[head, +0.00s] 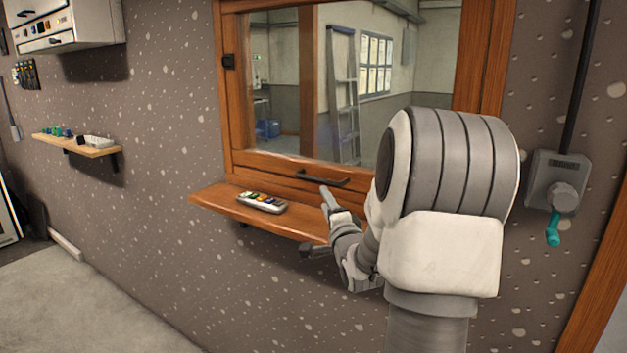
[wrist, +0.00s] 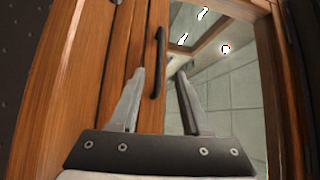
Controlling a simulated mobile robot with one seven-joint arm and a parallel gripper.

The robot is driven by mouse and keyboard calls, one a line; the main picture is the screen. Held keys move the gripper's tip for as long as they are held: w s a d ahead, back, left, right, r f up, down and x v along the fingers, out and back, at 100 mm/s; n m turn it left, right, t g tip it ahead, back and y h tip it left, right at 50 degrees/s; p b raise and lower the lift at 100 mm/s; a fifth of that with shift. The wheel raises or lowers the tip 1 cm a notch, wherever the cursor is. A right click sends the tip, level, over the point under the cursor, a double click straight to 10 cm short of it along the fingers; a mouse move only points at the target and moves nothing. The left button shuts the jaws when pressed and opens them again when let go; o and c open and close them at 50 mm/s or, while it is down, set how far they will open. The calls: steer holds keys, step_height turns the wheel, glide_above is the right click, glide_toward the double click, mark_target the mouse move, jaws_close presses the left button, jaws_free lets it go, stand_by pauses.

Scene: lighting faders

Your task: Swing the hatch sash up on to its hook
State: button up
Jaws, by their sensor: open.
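The hatch sash (head: 262,170) is a wooden-framed glass pane, hanging down in its wooden frame in the head view. A dark bar handle (head: 322,179) is fixed on its bottom rail. My gripper (head: 326,205) is near the handle, above the wooden shelf. In the wrist view the handle (wrist: 158,62) shows beyond and between the two fingers of my gripper (wrist: 162,75), which are apart. Nothing is seen between the fingertips, and the handle looks a little beyond them. The hook is not clearly visible in either view.
A small controller with coloured buttons (head: 262,202) lies on the wooden shelf (head: 215,200) below the hatch. A grey box with a teal lever (head: 553,235) is on the wall at right. A smaller shelf (head: 75,143) juts out at left. The floor at lower left is clear.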

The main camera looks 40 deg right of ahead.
mark_target(315, 180)
steer(key=x, duration=1.2)
jaws_close()
stand_by(1.1)
